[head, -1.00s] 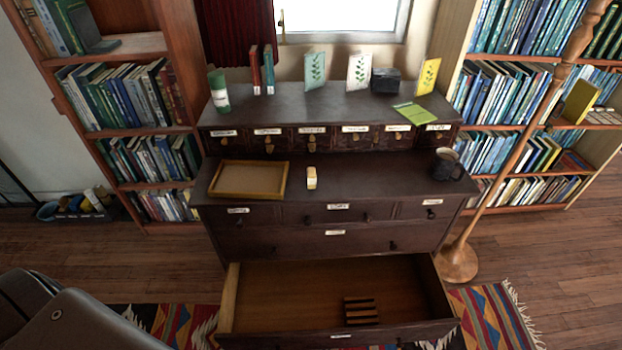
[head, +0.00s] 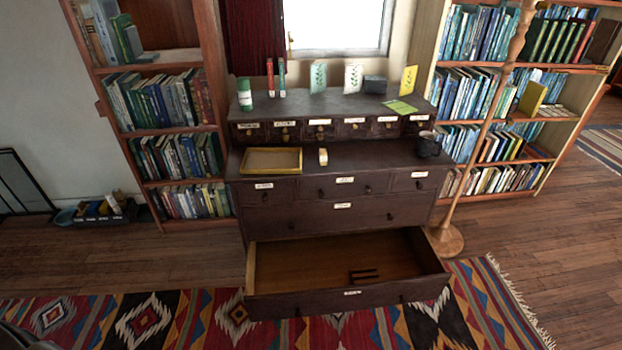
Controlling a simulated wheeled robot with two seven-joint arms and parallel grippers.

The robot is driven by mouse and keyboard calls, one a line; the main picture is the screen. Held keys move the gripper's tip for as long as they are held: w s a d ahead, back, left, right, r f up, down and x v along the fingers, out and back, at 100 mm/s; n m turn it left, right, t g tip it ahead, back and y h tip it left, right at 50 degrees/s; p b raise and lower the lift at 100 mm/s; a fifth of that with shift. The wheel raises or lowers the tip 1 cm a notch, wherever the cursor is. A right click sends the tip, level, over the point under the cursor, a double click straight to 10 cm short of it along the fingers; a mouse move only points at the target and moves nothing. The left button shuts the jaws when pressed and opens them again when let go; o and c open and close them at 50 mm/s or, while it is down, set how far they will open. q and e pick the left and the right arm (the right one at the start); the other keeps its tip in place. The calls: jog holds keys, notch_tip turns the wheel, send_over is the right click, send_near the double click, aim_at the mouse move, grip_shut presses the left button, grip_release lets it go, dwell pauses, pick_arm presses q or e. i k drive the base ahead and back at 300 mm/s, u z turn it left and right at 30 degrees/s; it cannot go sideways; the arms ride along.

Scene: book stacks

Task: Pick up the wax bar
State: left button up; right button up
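A small cream and yellow block (head: 323,156), which looks like the wax bar, stands on the middle ledge of the dark wooden dresser (head: 345,213). It is just right of a shallow wooden tray (head: 249,174) and well left of a dark mug (head: 428,146). No gripper shows in the head view. Only a sliver of a dark grey part, likely mine, shows at the bottom left corner.
The dresser's bottom drawer (head: 300,303) is pulled far out and holds a dark slatted piece (head: 363,276). A wooden pole with a round base (head: 446,241) stands at the right. A patterned rug (head: 130,318) covers the floor in front. Bookshelves flank the dresser.

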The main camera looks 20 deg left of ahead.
aim_at(323, 154)
jog(key=z, duration=0.95)
jog(key=i, duration=1.55)
jog(key=u, duration=0.5)
